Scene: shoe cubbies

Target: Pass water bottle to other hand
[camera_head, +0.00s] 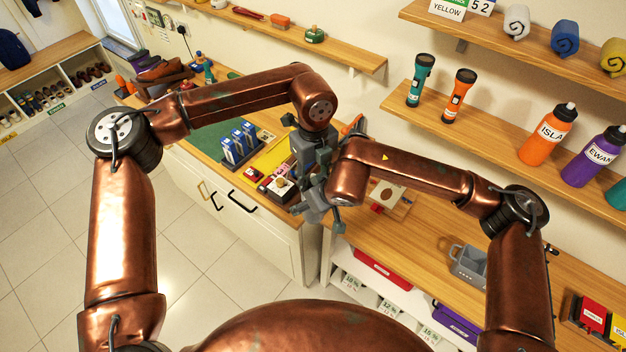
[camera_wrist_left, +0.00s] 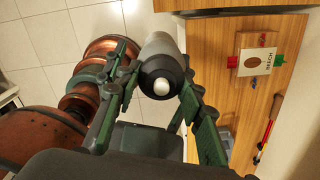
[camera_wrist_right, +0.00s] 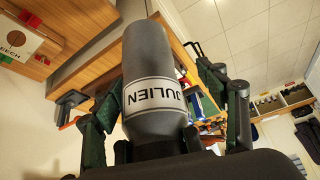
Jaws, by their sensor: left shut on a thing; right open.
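A grey water bottle (camera_wrist_right: 150,65) with a white JULIEN label is in the right wrist view. It also shows in the left wrist view, dark cap with a pale tip (camera_wrist_left: 162,80) toward the camera. My left gripper (camera_wrist_left: 152,72) is shut on the bottle. My right gripper (camera_wrist_right: 165,95) is open, with the bottle between its spread fingers. In the head view, my left gripper (camera_head: 308,150) and right gripper (camera_head: 320,203) meet near the centre, and they largely hide the bottle there.
A wooden bench (camera_head: 400,243) lies beneath, holding a grey caddy (camera_head: 468,265). Wall shelves at the right hold an orange ISLA bottle (camera_head: 548,135), a purple EWAN bottle (camera_head: 594,157) and two torches. Floor is clear at left.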

